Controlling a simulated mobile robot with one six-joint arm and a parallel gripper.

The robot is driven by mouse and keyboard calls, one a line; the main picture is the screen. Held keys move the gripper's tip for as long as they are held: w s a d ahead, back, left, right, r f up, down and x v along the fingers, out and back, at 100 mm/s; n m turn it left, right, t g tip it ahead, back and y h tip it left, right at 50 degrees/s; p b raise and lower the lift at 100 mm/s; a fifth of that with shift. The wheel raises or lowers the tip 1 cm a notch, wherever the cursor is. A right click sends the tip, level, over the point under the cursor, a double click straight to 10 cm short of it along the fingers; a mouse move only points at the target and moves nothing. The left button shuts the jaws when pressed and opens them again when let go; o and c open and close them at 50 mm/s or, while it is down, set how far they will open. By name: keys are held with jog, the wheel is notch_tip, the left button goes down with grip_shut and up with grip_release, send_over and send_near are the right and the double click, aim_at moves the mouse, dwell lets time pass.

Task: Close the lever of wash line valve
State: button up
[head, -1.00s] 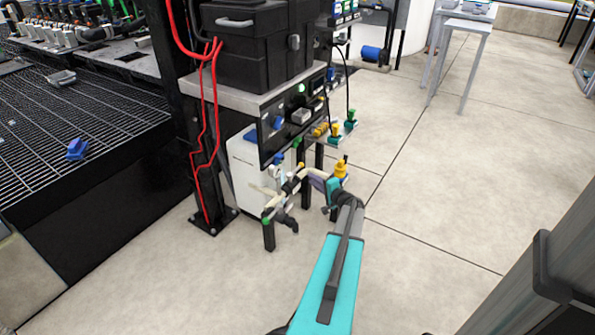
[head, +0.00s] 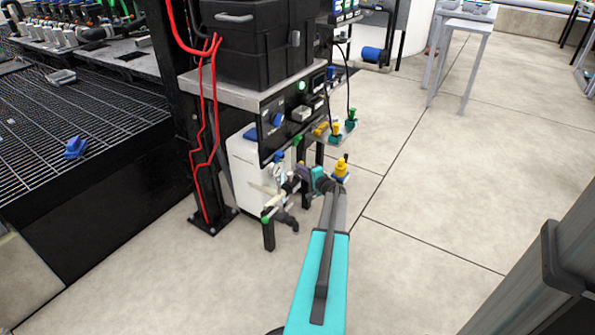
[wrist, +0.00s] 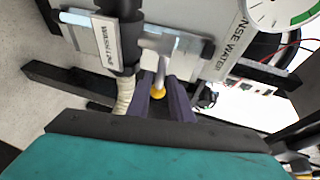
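The wash line valve carries a white tag reading "WASH LINE" (wrist: 107,42) on a dark fitting in the wrist view. Right of the tag, a short grey lever (wrist: 160,68) ends in a yellow ball knob (wrist: 158,92). The purple fingers of my gripper (wrist: 162,88) stand on either side of the lever and knob, with a narrow gap showing; firm contact does not show. In the head view my gripper (head: 303,170) is at the low pipework beside the bench, and its teal hand hides the lever there.
A green-ended pipe fitting (head: 266,219) and a yellow fitting (head: 341,172) flank my gripper. A black box (head: 255,45) stands above.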

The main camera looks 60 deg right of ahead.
jog(key=shift+x, duration=1.55)
grip_shut()
jog(key=shift+a, duration=0.3)
jog(key=shift+d, duration=0.2)
jog(key=shift+s+d+b, duration=0.1)
jog(key=shift+s+b, duration=0.05)
jog(key=shift+b, duration=0.2)
